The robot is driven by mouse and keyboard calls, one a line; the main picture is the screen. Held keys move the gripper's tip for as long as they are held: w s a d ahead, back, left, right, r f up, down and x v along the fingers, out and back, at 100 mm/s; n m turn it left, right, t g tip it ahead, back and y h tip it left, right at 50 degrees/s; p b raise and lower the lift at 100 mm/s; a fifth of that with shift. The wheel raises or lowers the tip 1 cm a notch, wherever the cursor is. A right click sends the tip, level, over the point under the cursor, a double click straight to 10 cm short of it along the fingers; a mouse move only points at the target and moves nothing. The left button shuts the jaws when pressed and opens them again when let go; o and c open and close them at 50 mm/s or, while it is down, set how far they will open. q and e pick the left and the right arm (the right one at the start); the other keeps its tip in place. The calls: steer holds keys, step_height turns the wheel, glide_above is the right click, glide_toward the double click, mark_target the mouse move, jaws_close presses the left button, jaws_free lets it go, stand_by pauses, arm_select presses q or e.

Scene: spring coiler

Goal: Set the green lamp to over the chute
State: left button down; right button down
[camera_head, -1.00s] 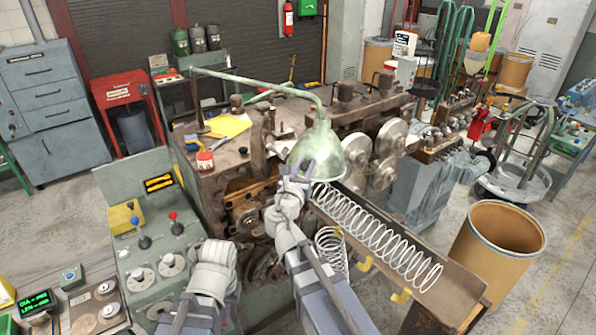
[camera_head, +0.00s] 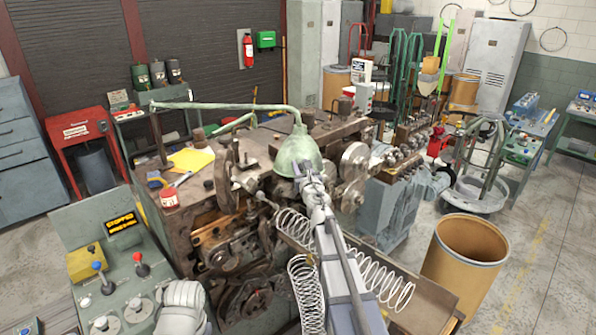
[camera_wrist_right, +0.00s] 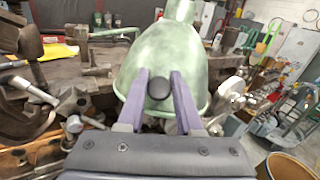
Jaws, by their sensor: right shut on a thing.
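The green lamp (camera_head: 298,153) is a bell-shaped shade on a long green arm (camera_head: 225,107) that reaches in from a post at the left. The shade hangs above the coiling machine, behind the upper end of the chute in the picture. The chute (camera_head: 428,312) slopes down to the right with a long wire spring in it. My right gripper (camera_head: 312,172) is at the shade's front. In the right wrist view its fingers (camera_wrist_right: 158,90) close around a dark round knob on the shade (camera_wrist_right: 158,55).
The machine (camera_head: 215,210) with its wheels lies under the lamp. A control panel (camera_head: 115,270) with levers stands at the front left. A brown drum (camera_head: 465,255) stands right of the chute. A second spring (camera_head: 306,290) hangs beside the chute. Open floor lies at the right.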

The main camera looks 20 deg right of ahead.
steer(key=shift+w+d, duration=0.15)
steer(key=shift+d, duration=0.05)
steer(key=c, duration=0.8)
jaws_free()
steer(key=shift+c, duration=0.2)
steer(key=shift+o, duration=1.3)
steer(key=shift+d, duration=0.1)
steer(key=shift+f, duration=0.1)
steer(key=s+a, duration=0.1)
steer(key=s, duration=0.6)
steer(key=shift+s+a, duration=0.25)
steer(key=shift+s, duration=0.05)
